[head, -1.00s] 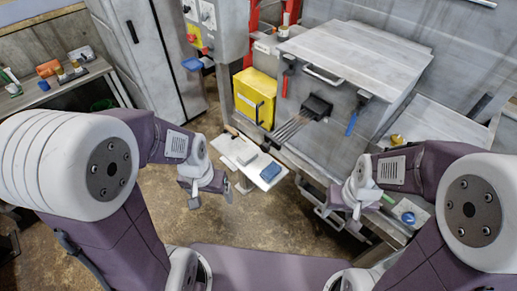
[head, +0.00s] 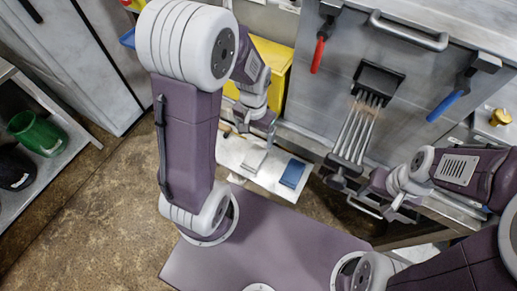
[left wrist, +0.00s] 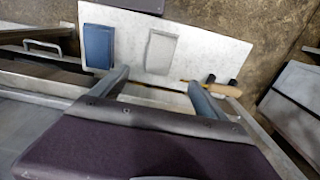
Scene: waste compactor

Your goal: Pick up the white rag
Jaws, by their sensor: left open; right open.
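The white rag (head: 255,160) lies folded and flat on a pale board beside the blue cloth. It also shows in the left wrist view (left wrist: 160,49), just beyond my fingertips. My left gripper (left wrist: 157,82) is open and empty, its two fingers spread near the board's close edge, with the rag lying between their lines. In the head view my left gripper (head: 252,120) is above the board's far side, partly hidden by my arm. My right gripper (head: 352,188) is open and empty, to the right of the board beside the machine.
The blue cloth (head: 292,173) lies right of the rag on the board (head: 232,152). A wooden-handled tool (left wrist: 225,90) lies at the board's edge. The compactor front, with a red handle (head: 318,55) and a blue handle (head: 443,106), stands behind. A green bin (head: 40,133) is at left.

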